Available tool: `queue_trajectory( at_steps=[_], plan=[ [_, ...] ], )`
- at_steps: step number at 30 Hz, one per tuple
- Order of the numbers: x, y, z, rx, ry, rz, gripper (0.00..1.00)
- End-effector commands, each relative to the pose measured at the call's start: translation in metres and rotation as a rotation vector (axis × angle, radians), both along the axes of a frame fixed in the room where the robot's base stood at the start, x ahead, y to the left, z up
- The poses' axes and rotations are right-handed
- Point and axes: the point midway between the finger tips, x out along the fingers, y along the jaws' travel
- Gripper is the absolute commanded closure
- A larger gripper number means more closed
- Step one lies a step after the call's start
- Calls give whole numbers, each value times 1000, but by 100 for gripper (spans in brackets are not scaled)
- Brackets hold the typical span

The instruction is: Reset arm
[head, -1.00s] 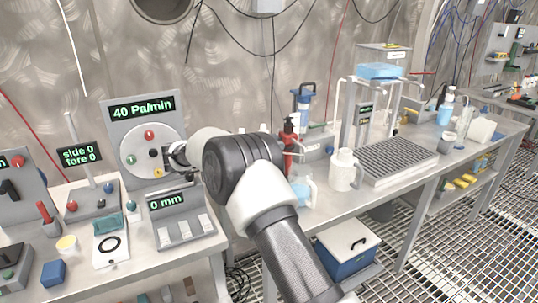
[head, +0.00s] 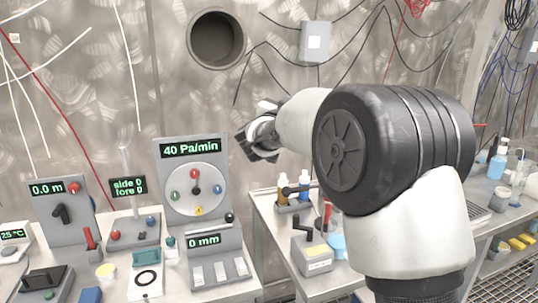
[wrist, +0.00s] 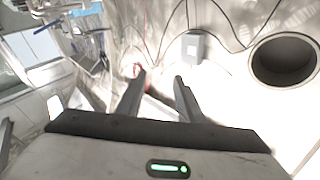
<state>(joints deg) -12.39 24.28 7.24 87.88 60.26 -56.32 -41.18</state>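My gripper (head: 257,142) is raised in front of the steel wall, to the right of the 40 Pa/min dial panel (head: 192,148) in the head view. It touches nothing that I can see. In the wrist view my gripper (wrist: 159,78) shows two dark fingers apart, with nothing held between them. My arm bends across the right half of the head view and hides part of the bench behind it. The dial (head: 195,189) has coloured knobs around a dark pointer and is clear of the gripper.
A round wall opening (head: 216,39) and a grey wall box (head: 316,42) with cables are above. The left bench holds a 0.0 m panel (head: 62,209) and a 0 mm unit (head: 218,268).

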Motion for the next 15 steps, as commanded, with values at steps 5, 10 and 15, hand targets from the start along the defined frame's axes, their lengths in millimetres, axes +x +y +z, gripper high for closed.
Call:
queue_trajectory(
  at_steps=[5, 10, 15],
  plan=[
    [-57, 37, 35, -36, 113, 392, 66],
    [-157, 50, -9, -58, 394, 634, 66],
    [-264, 32, -83, -45, 710, 704, 66]
  ],
)
